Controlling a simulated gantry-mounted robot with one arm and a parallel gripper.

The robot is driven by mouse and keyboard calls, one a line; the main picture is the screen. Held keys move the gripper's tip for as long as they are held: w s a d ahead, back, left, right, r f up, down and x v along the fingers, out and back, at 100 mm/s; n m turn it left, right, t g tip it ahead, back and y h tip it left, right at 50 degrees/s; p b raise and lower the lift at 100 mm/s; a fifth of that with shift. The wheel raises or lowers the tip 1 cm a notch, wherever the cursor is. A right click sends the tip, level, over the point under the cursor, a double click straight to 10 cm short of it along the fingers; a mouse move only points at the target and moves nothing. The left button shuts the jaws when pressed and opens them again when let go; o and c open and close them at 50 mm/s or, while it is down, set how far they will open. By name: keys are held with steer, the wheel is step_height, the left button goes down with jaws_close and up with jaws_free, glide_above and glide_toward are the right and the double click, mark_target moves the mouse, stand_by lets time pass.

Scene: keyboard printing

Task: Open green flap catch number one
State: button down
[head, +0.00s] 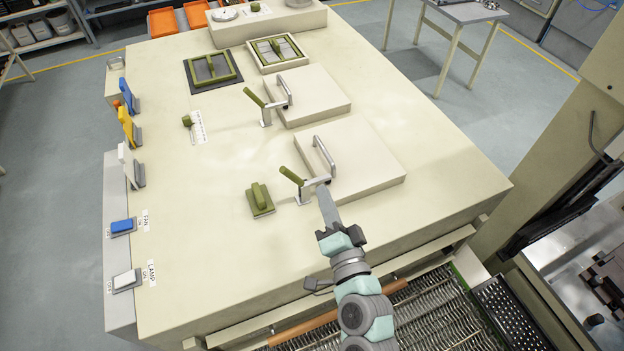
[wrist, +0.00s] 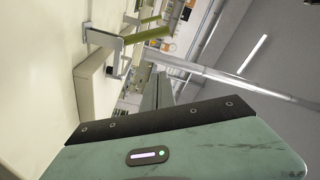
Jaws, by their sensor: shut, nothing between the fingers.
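Two cream flaps with metal handles lie on the cream machine top, each with a green-handled catch at its left. The near catch (head: 291,176) has its green handle tilted up to the left from a metal bracket; its arm reaches to the near flap (head: 365,165). The far catch (head: 254,97) stands beside the far flap (head: 310,98) in a similar pose. No number is readable on either. My gripper (head: 322,190) is shut and empty, its tip right beside the near catch's metal arm; I cannot tell if they touch. A green catch handle (wrist: 148,32) also shows in the wrist view.
A green rocker (head: 260,199) sits left of the near catch. A small green knob (head: 187,121) and green-framed panels (head: 212,68) lie farther back. Blue, yellow and white switches line the left edge, including the fan switch (head: 122,226). Bare machine top lies between.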

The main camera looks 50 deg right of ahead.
steer(key=w+d+f+p, duration=0.1)
steer(key=w+p, duration=0.2)
steer(key=w, duration=0.6)
steer(key=shift+d+f+p, duration=0.15)
steer(key=shift+d+p, duration=0.05)
steer(key=shift+p, duration=0.1)
steer(key=shift+w, duration=0.15)
